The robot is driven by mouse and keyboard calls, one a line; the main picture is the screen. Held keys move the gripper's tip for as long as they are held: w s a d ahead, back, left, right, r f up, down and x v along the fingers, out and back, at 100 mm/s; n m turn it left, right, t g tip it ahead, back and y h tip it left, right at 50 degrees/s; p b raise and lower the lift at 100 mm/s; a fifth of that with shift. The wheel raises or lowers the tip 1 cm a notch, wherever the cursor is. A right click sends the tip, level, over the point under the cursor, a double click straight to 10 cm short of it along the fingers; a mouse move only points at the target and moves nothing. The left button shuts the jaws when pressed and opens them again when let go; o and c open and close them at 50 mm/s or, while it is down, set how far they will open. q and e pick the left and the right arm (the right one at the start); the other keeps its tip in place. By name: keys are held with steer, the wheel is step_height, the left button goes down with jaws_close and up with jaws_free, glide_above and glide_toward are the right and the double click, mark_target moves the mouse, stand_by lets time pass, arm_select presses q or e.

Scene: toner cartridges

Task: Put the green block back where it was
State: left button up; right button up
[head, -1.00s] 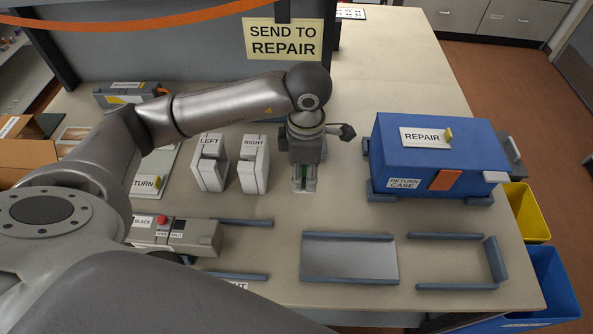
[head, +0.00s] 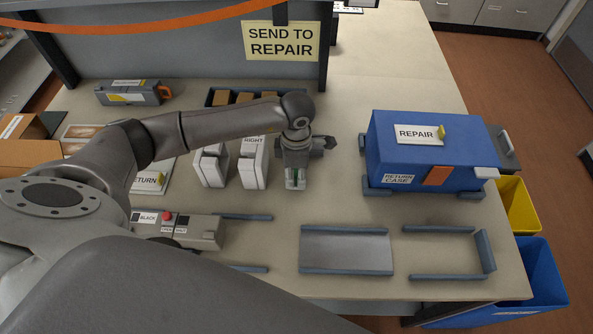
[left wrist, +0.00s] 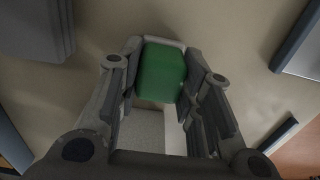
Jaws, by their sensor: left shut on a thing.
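The green block (left wrist: 162,72) sits between the two fingers of my left gripper (left wrist: 160,85) in the left wrist view. In the head view my left gripper (head: 295,182) points down, just right of the white stand labelled RIGHT (head: 252,165). Only a sliver of green shows between its fingers there. The gripper is shut on the block. The white stand labelled LEFT (head: 210,168) is further left. I cannot tell how high the block is above the table. My right gripper is not in view.
A blue case labelled REPAIR (head: 415,155) stands to the right. A grey plate between rails (head: 346,250) and an empty rail frame (head: 450,228) lie in front. A grey cartridge (head: 130,93) and a tray with brown boxes (head: 212,99) are at the back.

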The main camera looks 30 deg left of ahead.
mark_target(296, 172)
arm_select(q)
steer(key=shift+f, duration=0.2)
steer(key=o, duration=0.9)
steer(key=shift+r, duration=0.1)
steer(key=shift+r, duration=0.1)
step_height(296, 172, up, 12)
steer(key=b, duration=0.3)
steer(key=shift+s, duration=0.1)
